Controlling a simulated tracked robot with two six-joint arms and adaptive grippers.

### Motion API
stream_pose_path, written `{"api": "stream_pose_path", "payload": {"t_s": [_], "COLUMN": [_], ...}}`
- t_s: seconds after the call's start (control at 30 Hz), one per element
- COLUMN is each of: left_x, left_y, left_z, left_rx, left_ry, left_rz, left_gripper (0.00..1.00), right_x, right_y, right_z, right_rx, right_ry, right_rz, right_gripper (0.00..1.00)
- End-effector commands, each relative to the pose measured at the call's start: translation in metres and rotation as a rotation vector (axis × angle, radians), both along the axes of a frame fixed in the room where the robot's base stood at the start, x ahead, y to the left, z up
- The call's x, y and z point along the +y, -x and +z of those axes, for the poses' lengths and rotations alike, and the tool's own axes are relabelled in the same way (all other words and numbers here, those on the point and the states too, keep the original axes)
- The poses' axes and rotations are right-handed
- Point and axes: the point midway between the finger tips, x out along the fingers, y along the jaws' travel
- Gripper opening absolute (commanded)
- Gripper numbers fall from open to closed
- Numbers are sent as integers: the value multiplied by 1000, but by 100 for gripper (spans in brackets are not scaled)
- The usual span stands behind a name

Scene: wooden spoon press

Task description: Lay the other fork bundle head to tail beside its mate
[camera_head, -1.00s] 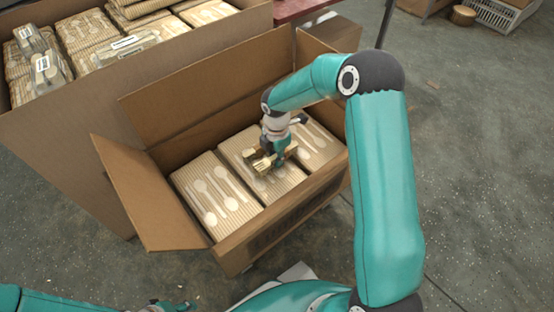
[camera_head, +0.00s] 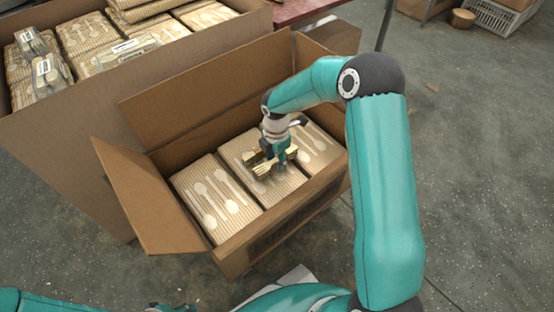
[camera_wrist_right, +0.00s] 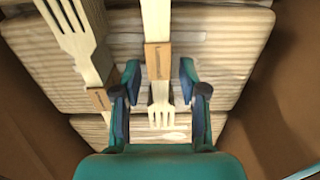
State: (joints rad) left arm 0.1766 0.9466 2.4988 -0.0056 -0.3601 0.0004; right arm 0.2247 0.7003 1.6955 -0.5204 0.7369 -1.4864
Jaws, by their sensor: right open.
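Two banded wooden fork bundles lie on ribbed packs in the cardboard box. In the right wrist view one bundle (camera_wrist_right: 155,25) runs up the middle with its tines toward the bottom. The other bundle (camera_wrist_right: 76,42) lies to its left, slightly slanted, with its tines toward the top. They are side by side, pointing opposite ways, with a gap between them. My right gripper (camera_wrist_right: 160,75) is open, one finger on each side of the middle bundle near its band. In the head view my right gripper (camera_head: 274,163) partly hides both bundles. Only a bit of my left gripper (camera_head: 172,307) shows.
The open cardboard box (camera_head: 150,205) has raised flaps and walls close around my right gripper. Packs with spoons and other cutlery (camera_head: 214,190) fill it. A larger box (camera_head: 60,150) with more packs and clear cases stands behind left.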

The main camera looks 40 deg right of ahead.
Motion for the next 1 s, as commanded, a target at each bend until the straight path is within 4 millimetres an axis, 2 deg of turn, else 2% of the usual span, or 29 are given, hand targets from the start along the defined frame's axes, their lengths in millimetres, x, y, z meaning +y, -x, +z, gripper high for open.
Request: {"api": "stream_pose_path", "payload": {"t_s": [0.3,0.5,0.7,1.0], "left_x": [0,0,0,0], "left_y": [0,0,0,0], "left_z": [27,38,42,42], "left_rx": [0,0,0,0], "left_ry": [0,0,0,0], "left_rz": [0,0,0,0], "left_gripper": [40,40,40,40], "right_x": [0,0,0,0], "right_y": [-1,-1,-1,0], "right_z": [64,98,113,113], "right_rx": [-5,-3,-1,-1], "right_ry": [1,1,0,0], "right_rz": [0,0,1,0], "right_gripper": [42,42,42,42]}}
